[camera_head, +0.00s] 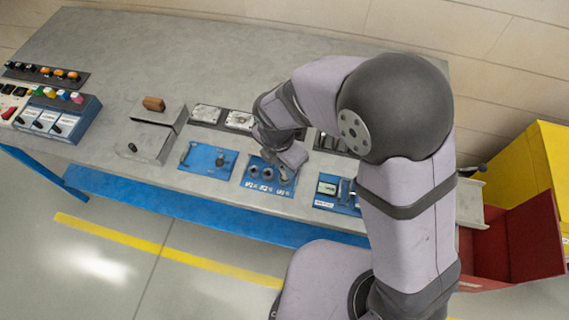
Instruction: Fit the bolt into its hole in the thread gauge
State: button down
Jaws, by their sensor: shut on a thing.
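The thread gauge (251,187) is a blue plate with several dark round holes and white markings, set along the front of the grey bench. My gripper (286,174) is over the right part of this plate, pointing down. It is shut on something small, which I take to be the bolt. The bolt itself is too small and too covered by the gripper to make out, so I cannot tell whether its tip is in a hole or above it. The right side of the gauge is partly hidden by the gripper.
Left of the gauge is another blue plate (195,155) with small metal parts. Right of it is a blue panel (324,204) with a display. A grey box (150,135) and switch panels (60,115) stand further left. A red bin (530,240) and yellow cabinet (520,165) are right.

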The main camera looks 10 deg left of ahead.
jog(key=shift+f, duration=0.55)
dwell(0.4)
dwell(1.1)
jog(key=c, duration=1.4)
grip_release()
jog(key=shift+r, duration=0.15)
jog(key=shift+r+p, duration=3.4)
jog(key=shift+p, duration=0.4)
